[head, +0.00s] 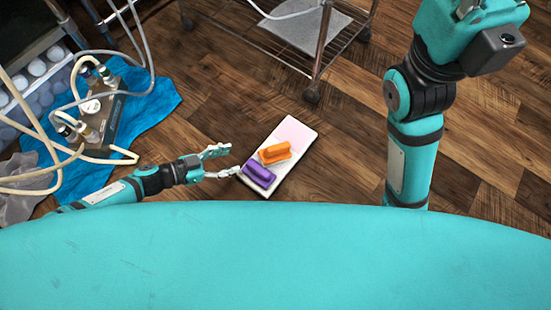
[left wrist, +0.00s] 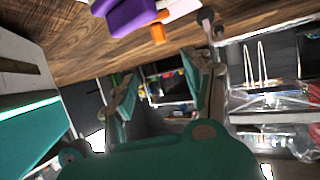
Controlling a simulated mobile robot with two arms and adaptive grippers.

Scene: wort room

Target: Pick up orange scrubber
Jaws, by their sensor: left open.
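The orange scrubber (head: 275,152) lies on a pale pink and white board (head: 293,132) on the floor. A purple scrubber (head: 258,173) lies beside it, nearer to me. My left gripper (head: 226,162) is open and empty, left of the board. Its lower finger reaches close to the purple scrubber; whether they touch cannot be told. In the left wrist view, part of the orange scrubber (left wrist: 158,31) shows at the top, by the purple scrubber (left wrist: 130,15). My right arm shows at the right of the head view, but its gripper is out of frame.
A wire cart (head: 318,60) with a caster stands behind the board. At left, a device with hoses (head: 100,108) sits on blue cloth (head: 152,95), near a crate of round white items (head: 38,68). The wooden floor right of the board is clear.

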